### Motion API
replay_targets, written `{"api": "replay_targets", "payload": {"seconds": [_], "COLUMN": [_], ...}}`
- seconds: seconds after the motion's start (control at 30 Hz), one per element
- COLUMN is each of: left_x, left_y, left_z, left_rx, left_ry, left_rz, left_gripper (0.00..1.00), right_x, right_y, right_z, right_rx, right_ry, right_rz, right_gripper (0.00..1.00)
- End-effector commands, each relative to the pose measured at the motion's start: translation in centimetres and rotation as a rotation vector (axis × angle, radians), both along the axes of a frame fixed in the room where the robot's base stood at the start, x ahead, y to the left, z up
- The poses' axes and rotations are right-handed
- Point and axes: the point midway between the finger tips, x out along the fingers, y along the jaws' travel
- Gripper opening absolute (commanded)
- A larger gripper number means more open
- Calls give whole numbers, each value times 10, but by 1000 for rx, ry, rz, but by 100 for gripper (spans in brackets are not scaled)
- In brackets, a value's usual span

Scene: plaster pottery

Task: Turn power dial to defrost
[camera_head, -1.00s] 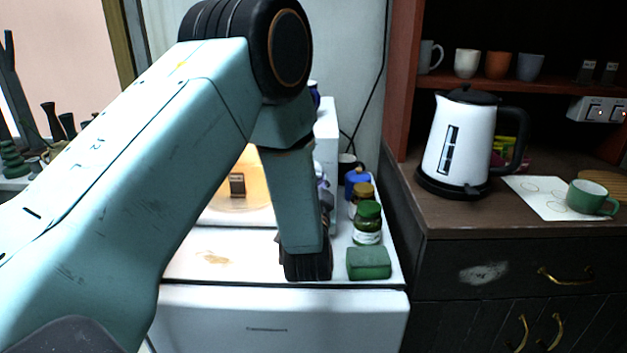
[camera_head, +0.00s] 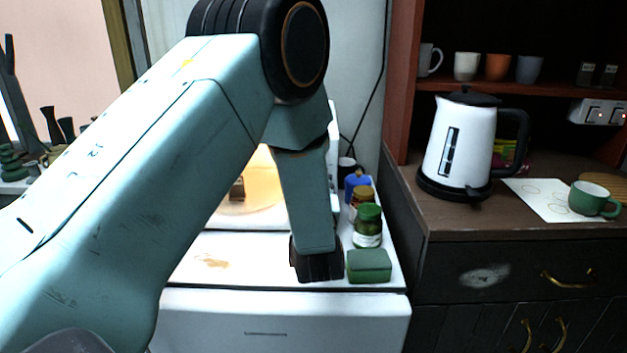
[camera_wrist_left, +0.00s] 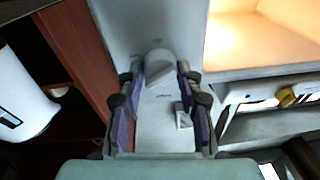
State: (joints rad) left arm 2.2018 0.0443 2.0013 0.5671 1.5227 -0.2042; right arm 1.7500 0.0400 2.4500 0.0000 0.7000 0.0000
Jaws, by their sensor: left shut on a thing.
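The microwave shows in the head view as a lit, open interior (camera_head: 258,185), with most of its front hidden behind my left arm. In the left wrist view its pale control panel (camera_wrist_left: 155,130) carries a large rounded dial (camera_wrist_left: 158,66) and a smaller grey-white knob (camera_wrist_left: 184,116). My left gripper (camera_wrist_left: 160,76) has one finger on each side of the large dial and is shut on it. Its fingertips are hidden in the head view. The dial's markings are too small to read. My right gripper is not in view.
A green box (camera_head: 369,266) and several jars, one green-lidded (camera_head: 367,226), stand beside my left wrist on the white top. A white kettle (camera_head: 458,145) and a green cup (camera_head: 592,199) stand on the brown cabinet (camera_head: 470,222) at right.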

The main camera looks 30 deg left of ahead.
Motion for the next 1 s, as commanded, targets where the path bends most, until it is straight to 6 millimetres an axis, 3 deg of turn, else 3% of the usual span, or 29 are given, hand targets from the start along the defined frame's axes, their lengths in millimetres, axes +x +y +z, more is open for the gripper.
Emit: {"api": "replay_targets", "payload": {"seconds": [0.47,0.5,0.73,1.0], "left_x": [-2,-2,-1,-1], "left_y": [0,0,0,0], "left_z": [-5,-5,-3,-2], "left_rx": [-13,-13,-11,-9], "left_ry": [9,10,3,0], "left_rz": [1,1,0,0], "left_gripper": [4,39,59,59], "right_x": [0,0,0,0], "right_y": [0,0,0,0], "right_z": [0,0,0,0], "right_rx": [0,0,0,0], "right_ry": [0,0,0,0], "right_rz": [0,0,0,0], "right_gripper": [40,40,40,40]}}
